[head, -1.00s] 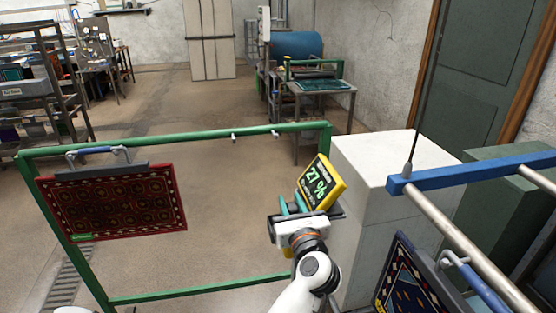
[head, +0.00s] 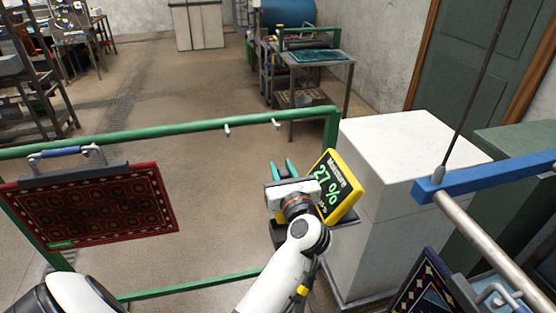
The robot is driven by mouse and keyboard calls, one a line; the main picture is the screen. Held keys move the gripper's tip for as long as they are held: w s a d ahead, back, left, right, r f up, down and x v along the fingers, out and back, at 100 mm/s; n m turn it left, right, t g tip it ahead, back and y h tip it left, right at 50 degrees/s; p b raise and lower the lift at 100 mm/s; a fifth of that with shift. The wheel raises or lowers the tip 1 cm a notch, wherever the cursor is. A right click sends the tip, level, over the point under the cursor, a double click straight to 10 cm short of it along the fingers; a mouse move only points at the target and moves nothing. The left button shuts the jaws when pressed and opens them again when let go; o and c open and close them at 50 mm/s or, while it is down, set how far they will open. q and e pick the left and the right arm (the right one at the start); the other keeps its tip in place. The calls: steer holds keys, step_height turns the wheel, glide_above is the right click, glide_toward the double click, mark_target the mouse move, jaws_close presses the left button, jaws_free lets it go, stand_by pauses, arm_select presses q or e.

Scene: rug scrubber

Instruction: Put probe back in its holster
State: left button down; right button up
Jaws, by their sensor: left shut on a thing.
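The probe (head: 338,190) is a yellow-edged device with a dark screen reading "Moisture 27 %" in green. It is tilted, in front of the left face of the white block. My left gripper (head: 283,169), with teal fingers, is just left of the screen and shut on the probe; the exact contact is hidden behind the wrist. I cannot make out a holster in this view. My right gripper is not in view.
A green frame (head: 180,134) with two small pegs carries a red patterned rug (head: 95,205) at left. A white block (head: 410,150) stands at right. A blue bar (head: 490,176) with a metal tube and another rug (head: 428,285) is at lower right. Open floor lies behind the frame.

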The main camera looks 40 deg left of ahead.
arm_select(q)
steer(key=shift+s+d+f+b, duration=0.25)
steer(key=shift+f+b, duration=0.15)
steer(key=shift+b, duration=0.15)
step_height(320, 180, down, 3)
steer(key=shift+w+a+f+b, duration=0.15)
steer(key=shift+b, duration=1.05)
steer(key=shift+f+b, duration=1.9)
steer(key=shift+f, duration=0.2)
steer(key=c, duration=1.1)
jaws_free()
steer(key=shift+o, duration=0.2)
